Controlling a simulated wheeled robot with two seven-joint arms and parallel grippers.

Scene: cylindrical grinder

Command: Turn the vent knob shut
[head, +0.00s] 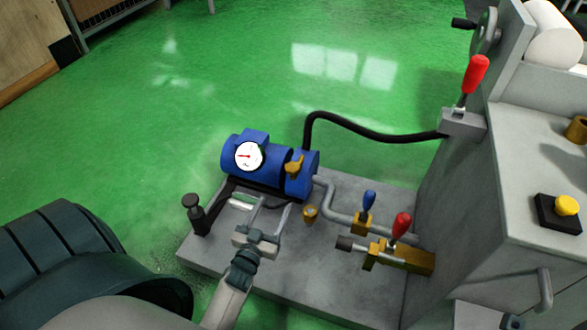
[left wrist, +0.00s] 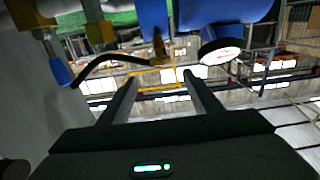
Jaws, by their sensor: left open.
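The small brass knob (head: 294,167), which looks like the vent knob, sits on the front of the blue cylinder (head: 233,170), right of the round white gauge (head: 249,156). My left gripper (head: 275,203) is open and empty, below and in front of the knob, with its fingers pointing toward the cylinder. In the left wrist view, the knob (left wrist: 158,48) shows beyond the gap between the fingertips (left wrist: 160,76), apart from them. The gauge (left wrist: 222,55) is to its right there. How far the knob is turned cannot be told. My right gripper is not in view.
A grey base plate (head: 345,290) carries the cylinder, a black-topped post (head: 193,205), a brass cap (head: 310,213), a blue lever (head: 369,201) and a red lever (head: 401,225). A black hose (head: 365,127) runs to the grey machine (head: 455,190). Green floor lies open behind.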

